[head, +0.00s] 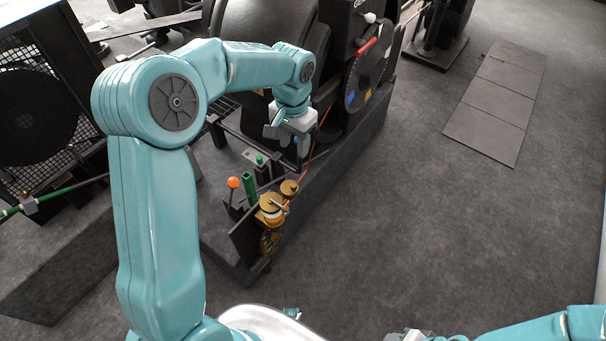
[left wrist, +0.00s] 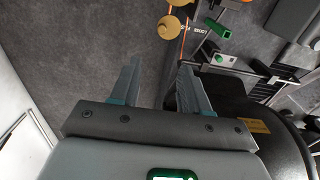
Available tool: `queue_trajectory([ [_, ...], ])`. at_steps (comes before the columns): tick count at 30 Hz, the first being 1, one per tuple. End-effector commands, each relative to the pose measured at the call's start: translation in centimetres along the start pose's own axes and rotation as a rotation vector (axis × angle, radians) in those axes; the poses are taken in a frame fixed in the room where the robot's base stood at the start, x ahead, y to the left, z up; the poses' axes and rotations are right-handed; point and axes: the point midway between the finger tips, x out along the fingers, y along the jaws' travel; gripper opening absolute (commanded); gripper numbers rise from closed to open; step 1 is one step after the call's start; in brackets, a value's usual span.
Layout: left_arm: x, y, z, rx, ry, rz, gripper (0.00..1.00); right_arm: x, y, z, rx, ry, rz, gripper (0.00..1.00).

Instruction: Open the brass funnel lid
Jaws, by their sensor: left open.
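Two round brass parts stand at the near end of the dark machine base in the head view: a smaller brass cap (head: 289,187) and a larger brass fitting (head: 271,203) with a pale band. I cannot tell for sure which is the funnel lid. In the left wrist view a flat brass disc (left wrist: 170,27) shows at the top, its top face looking closed. My left gripper (head: 285,140) is open and empty, above the base and behind the brass parts. It also shows in the left wrist view (left wrist: 158,80), apart from the disc. My right gripper (head: 408,335) is mostly cut off at the bottom edge.
An orange-knobbed lever (head: 233,183) and a green handle (head: 249,184) stand beside the brass parts. A large dark wheel (head: 366,77) with a red handle stands behind. A mesh-sided machine (head: 35,110) is at left. Open grey floor (head: 430,220) lies to the right.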

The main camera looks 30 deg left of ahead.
Motion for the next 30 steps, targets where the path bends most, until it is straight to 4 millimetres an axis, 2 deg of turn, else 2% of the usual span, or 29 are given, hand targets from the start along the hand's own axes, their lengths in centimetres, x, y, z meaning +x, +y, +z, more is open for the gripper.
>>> queue_trajectory([
  [2,0.2,-0.2,0.4,-0.005,-0.003,-0.004,0.46,0.1,0.0,0.0,0.000,0.000,0.000,0.43],
  [5,1.5,-0.2,0.8,-0.009,-0.006,-0.004,0.46,0.2,0.1,0.0,0.000,0.000,0.000,0.43],
  [15,9.5,0.1,1.2,-0.011,-0.007,-0.002,0.46,0.8,0.3,0.0,0.000,0.000,0.000,0.43],
  [21,13.6,0.0,1.0,-0.010,-0.006,-0.001,0.46,1.1,0.4,0.0,-0.001,0.000,0.000,0.43],
  [25,15.2,-0.1,0.8,-0.009,-0.004,-0.002,0.46,1.1,0.4,0.0,0.000,0.000,0.000,0.43],
  [30,16.1,-0.1,0.7,-0.008,-0.003,-0.002,0.46,1.2,0.4,0.0,0.000,0.000,0.000,0.43],
])
